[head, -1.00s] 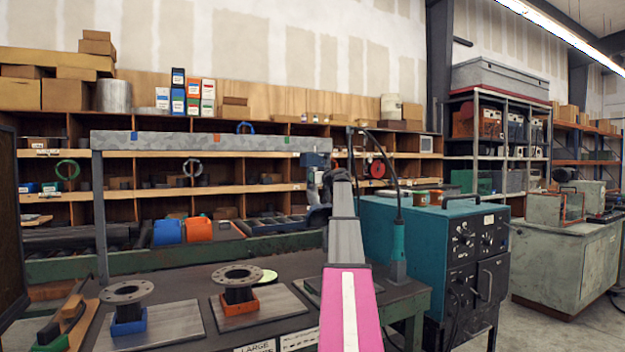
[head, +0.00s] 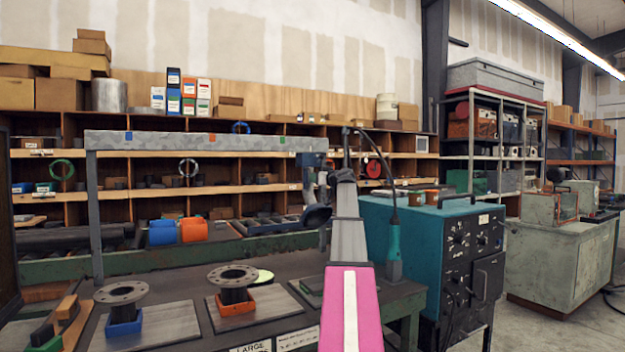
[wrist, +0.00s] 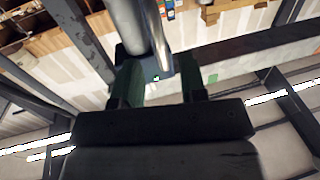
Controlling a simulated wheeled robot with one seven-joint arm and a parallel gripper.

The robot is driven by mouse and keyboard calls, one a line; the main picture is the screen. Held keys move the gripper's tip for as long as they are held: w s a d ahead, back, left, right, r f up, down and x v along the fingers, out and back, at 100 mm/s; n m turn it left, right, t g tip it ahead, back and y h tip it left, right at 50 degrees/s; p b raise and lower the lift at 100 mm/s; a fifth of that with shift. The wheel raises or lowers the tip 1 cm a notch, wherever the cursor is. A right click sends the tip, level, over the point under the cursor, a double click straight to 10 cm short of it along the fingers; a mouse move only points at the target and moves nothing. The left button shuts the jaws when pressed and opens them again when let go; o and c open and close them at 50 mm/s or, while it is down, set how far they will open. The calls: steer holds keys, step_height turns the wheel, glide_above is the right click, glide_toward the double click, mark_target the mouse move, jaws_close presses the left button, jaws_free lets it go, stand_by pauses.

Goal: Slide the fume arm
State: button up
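The fume arm's blue-grey carriage (head: 312,160) sits at the right end of a grey overhead rail (head: 205,142). A dark hood (head: 317,215) hangs below it. A grey block with a green spot (wrist: 152,68) and a grey tube (wrist: 130,25) show at or just beyond the fingertips; contact is unclear.
The bench below holds flanged pipe pieces (head: 233,285) on flat plates. A teal machine (head: 415,240) with a black control panel stands right of my arm. A post (head: 95,215) supports the rail's left end. Shelving with bins fills the back.

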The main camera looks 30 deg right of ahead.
steer(key=s, duration=0.2)
steer(key=s+d, duration=0.1)
steer(key=s, duration=0.2)
steer(key=shift+s, duration=0.35)
